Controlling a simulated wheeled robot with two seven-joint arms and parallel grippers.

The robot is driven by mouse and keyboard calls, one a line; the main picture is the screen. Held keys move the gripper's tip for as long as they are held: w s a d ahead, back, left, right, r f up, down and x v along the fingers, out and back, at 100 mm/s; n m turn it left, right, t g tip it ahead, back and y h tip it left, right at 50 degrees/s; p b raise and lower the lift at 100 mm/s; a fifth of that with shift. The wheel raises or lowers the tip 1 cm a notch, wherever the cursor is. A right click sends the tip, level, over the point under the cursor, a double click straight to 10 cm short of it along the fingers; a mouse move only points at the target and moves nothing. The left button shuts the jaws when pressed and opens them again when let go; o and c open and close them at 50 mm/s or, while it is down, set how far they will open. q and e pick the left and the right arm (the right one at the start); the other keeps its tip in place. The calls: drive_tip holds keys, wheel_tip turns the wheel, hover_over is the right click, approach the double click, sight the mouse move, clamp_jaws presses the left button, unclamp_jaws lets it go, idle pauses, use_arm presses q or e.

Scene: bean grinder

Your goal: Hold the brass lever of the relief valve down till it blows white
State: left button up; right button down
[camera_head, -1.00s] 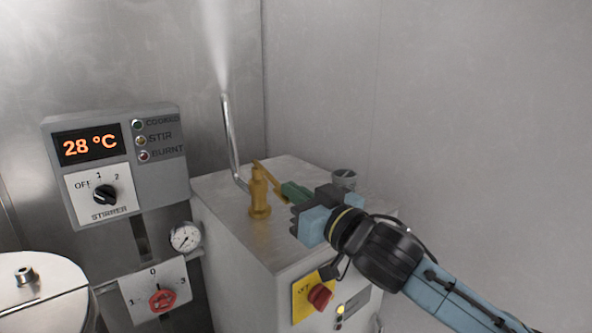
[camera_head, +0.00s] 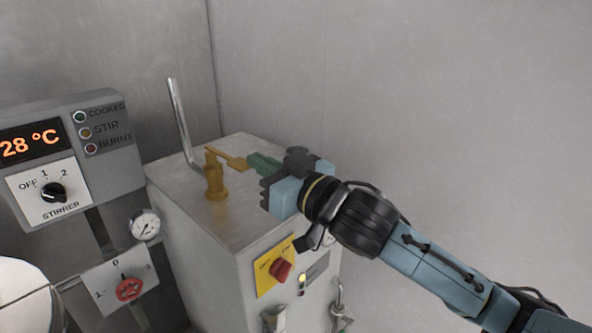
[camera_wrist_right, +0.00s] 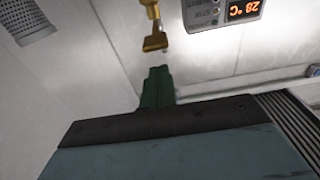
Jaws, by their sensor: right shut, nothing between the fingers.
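The relief valve (camera_head: 215,185) is a brass body on top of a grey steel cabinet. Its brass lever (camera_head: 228,158) slopes slightly down to the right and ends in a flat paddle. The bent steel outlet pipe (camera_head: 180,120) rises behind the valve, and no white plume shows at its mouth. My right gripper (camera_head: 254,162) has its green fingers together, close to the lever's paddle. In the right wrist view the shut fingers (camera_wrist_right: 157,82) are empty, with a visible gap to the lever (camera_wrist_right: 154,40). My left gripper is out of view.
The stirrer panel (camera_head: 70,150) reads 28 °C at the left. A pressure gauge (camera_head: 145,225) and a red knob (camera_head: 129,290) sit below it. The cabinet (camera_head: 200,245) carries a red switch on a yellow plate (camera_head: 272,268). Bare walls stand behind.

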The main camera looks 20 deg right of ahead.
drive_tip(key=b+v, duration=0.1)
drive_tip(key=v, duration=0.6)
drive_tip(key=shift+s+d, duration=0.1)
